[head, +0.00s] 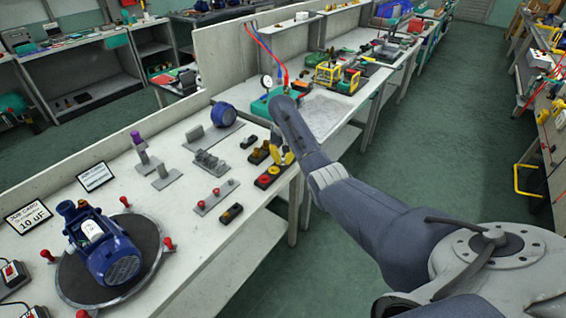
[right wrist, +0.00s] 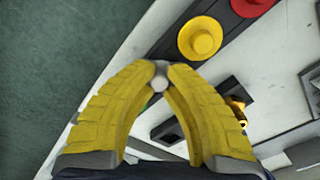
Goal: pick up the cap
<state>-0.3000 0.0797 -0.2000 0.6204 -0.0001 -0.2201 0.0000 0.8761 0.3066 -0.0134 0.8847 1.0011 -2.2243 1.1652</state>
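My right gripper (head: 284,157) reaches down over the bench near the small black holders, with its yellow fingers pointing at the bench. In the right wrist view the two yellow fingers (right wrist: 161,76) curve in until their tips almost meet. A small light grey piece with a round end (right wrist: 160,83), which looks to be the cap, sits between the tips, touched on both sides. My left gripper is not in view.
A black holder with a yellow round part (right wrist: 200,38) and a red one lies beside the fingers. A blue motor (head: 104,248) stands on a dark round plate (head: 75,285) at the left front. Grey fixtures (head: 208,162) stand mid-bench. A panel (head: 212,60) runs behind.

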